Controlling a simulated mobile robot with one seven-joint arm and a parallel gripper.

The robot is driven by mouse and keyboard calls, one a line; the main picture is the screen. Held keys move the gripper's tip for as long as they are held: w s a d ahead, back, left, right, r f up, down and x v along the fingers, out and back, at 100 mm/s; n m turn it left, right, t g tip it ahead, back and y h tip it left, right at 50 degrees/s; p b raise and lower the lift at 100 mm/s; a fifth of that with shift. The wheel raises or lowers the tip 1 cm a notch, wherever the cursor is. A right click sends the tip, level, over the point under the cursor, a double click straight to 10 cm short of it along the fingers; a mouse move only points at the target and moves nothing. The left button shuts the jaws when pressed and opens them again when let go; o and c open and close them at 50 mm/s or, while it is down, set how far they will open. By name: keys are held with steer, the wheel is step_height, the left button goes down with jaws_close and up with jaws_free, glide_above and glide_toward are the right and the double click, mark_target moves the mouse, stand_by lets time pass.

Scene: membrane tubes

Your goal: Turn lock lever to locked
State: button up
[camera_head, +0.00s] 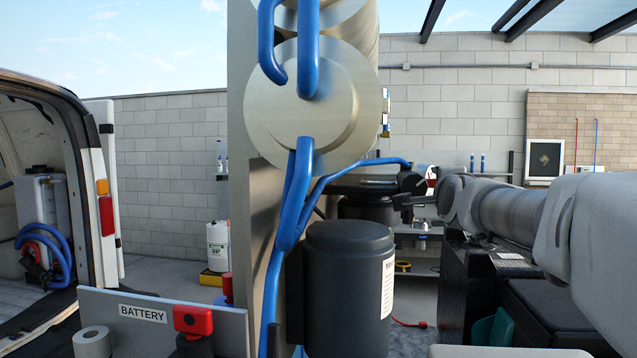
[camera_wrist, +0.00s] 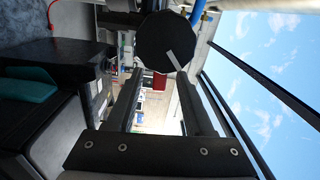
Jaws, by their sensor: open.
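My gripper (camera_head: 408,190) is at the end of my arm, which reaches in from the right in the head view. In the wrist view my gripper (camera_wrist: 160,76) has its two dark fingers apart, with nothing held between them. A black round part (camera_wrist: 166,42) with a pale grey bar on it shows just beyond the fingertips; I cannot tell whether they touch. A red block (camera_wrist: 159,81) shows in the gap between the fingers, seemingly farther off. I cannot pick out the lock lever for certain in either view.
A large steel housing (camera_head: 300,105) with blue hoses (camera_head: 290,200) fills the middle of the head view. A black canister (camera_head: 348,285) stands below it. A grey panel marked BATTERY (camera_head: 235,325) is in front. A van (camera_head: 100,160) is at left.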

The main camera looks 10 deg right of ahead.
jaws_close()
stand_by(1.4)
